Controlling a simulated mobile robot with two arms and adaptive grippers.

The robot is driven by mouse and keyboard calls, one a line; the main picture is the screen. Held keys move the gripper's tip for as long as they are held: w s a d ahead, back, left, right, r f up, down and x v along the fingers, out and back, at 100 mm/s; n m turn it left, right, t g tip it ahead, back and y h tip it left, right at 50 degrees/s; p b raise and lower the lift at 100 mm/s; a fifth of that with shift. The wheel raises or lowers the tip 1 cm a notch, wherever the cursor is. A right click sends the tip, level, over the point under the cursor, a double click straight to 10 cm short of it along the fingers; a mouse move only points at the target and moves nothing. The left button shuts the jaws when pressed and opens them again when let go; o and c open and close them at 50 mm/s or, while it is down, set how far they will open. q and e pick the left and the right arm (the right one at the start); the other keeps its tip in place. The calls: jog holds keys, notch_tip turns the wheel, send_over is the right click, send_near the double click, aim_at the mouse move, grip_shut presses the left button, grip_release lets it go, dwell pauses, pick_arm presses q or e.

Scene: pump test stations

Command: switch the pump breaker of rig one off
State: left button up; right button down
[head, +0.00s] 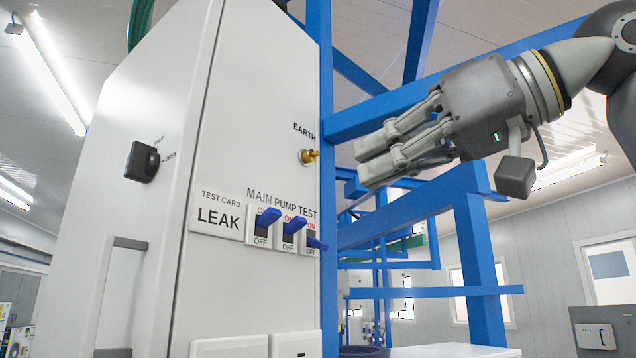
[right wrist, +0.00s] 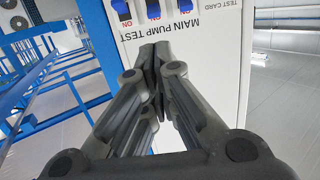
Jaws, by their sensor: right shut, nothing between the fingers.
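A white cabinet (head: 255,110) carries three blue breaker levers under the words MAIN, PUMP and TEST. The pump breaker (head: 295,225) is the middle one; its lever is tilted up toward ON. The main breaker (head: 268,219) is also up. The test breaker (head: 316,244) sits lower, with its ON mark uncovered. My right gripper (head: 366,162) is shut and empty, up and right of the breakers, apart from them. In the right wrist view the shut fingers (right wrist: 154,52) point toward the upside-down labels, with the pump breaker (right wrist: 153,10) at the top edge. My left gripper is out of view.
A LEAK test card (head: 218,217) is left of the breakers. A brass earth stud (head: 309,156) sticks out above them. A black rotary switch (head: 142,162) is on the cabinet's side face. Blue frame posts (head: 326,200) and beams stand beside and behind the cabinet.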

jog(key=p, duration=0.4)
send_near(285, 200)
jog(key=x, duration=0.5)
jog(key=shift+w+a, duration=0.1)
jog(key=shift+w, duration=0.1)
jog(key=shift+w+a+f, duration=0.1)
jog(key=shift+w+a, duration=0.2)
jog(key=shift+a, duration=0.1)
